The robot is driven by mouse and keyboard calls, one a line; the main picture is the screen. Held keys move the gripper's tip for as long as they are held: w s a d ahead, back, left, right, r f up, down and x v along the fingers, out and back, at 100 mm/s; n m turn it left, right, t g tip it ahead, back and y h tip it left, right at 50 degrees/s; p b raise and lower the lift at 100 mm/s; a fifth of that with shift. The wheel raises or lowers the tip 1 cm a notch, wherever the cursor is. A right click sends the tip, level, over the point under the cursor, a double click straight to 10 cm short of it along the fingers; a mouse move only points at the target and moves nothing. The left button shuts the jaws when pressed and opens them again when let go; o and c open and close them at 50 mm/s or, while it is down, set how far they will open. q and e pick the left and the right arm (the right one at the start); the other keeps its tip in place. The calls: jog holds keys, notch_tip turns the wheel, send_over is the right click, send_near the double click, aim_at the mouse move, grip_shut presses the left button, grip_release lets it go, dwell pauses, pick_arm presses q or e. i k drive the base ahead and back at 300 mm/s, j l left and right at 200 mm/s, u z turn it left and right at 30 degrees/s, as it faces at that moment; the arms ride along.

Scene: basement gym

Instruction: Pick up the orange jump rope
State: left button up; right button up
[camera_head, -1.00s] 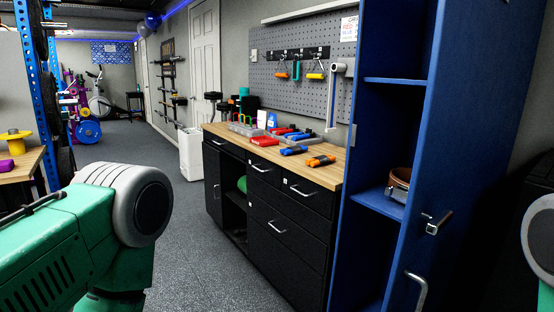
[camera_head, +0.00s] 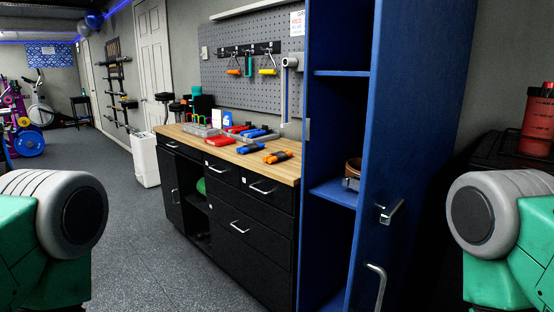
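An orange-and-black item (camera_head: 278,157), which looks like the orange jump rope with its handles together, lies on the wooden top (camera_head: 226,154) of the black cabinet, near its front right end. A similar blue-and-black item (camera_head: 250,148) lies just left of it. An orange handle (camera_head: 234,71) also hangs on the pegboard; I cannot tell whether it belongs to a jump rope. My green-and-grey arm links show at the left and right edges. Neither gripper is in view.
A tall blue locker (camera_head: 428,120) stands open right of the black cabinet (camera_head: 240,225), with a brown coiled belt (camera_head: 353,172) on a shelf. Red items (camera_head: 220,141) and a grey tray (camera_head: 203,130) share the top. Grey floor (camera_head: 130,220) is clear at left.

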aim_at(275, 157)
jog(key=i+j+z, duration=0.2)
jog(key=j+z, duration=0.2)
jog(key=j, duration=0.2)
jog(key=i+j+z, duration=0.15)
jog(key=j+z, duration=0.3)
jog(key=j, duration=0.15)
jog(key=j+z, duration=0.4)
jog(key=j, duration=0.2)
